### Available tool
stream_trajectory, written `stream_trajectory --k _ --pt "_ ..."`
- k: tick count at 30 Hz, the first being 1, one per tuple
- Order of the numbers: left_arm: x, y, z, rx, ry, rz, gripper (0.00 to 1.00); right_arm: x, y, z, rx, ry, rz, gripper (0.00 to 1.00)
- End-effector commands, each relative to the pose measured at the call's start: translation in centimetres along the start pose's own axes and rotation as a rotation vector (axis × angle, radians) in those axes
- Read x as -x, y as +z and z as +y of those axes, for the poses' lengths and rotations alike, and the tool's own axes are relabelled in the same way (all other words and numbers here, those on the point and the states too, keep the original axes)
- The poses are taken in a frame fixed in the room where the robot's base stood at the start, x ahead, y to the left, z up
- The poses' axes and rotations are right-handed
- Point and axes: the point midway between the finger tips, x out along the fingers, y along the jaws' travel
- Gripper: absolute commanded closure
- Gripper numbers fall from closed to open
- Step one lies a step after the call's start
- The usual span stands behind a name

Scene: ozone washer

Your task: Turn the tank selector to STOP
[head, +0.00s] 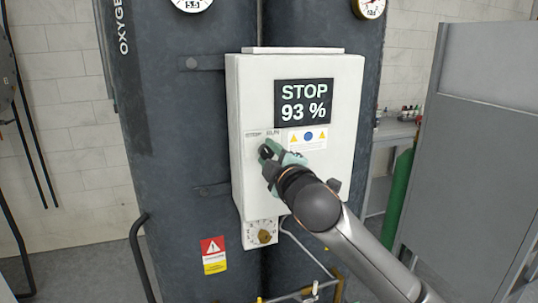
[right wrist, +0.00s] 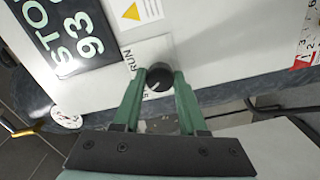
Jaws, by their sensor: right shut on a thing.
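The tank selector is a round black knob on the front of a white control box (head: 300,190). The knob (right wrist: 158,77) carries a white pointer line, and a RUN label shows beside it in the right wrist view. The display (head: 304,102) above reads STOP and 93 %. My right gripper (right wrist: 157,88) has its two green fingers on either side of the knob and is shut on it. In the head view the right gripper (head: 271,155) partly covers the knob (head: 266,150) and the labels around it. My left gripper is not in view.
Two dark grey tanks (head: 170,150) stand behind the box. A valve fitting (head: 264,236) and pipes sit below it. A grey cabinet (head: 475,150) and a green cylinder (head: 398,195) stand at the right. A black bent handle (head: 140,250) is at lower left.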

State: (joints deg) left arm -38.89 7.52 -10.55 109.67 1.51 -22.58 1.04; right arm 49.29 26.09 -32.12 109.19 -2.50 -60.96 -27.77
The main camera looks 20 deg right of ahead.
Motion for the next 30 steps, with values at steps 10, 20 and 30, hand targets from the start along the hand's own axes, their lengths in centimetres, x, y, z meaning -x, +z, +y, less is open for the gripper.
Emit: stream_trajectory --k 10,20,30 --pt "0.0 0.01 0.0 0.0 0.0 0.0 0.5 0.0 0.03 -0.08 0.007 -0.001 -0.001 1.0" --pt "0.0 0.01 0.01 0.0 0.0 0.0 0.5 0.0 0.02 -0.04 0.005 0.0 0.0 0.29" --pt "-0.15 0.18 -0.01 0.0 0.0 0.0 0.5 0.68 0.04 -0.07 0.004 0.001 0.0 0.29"
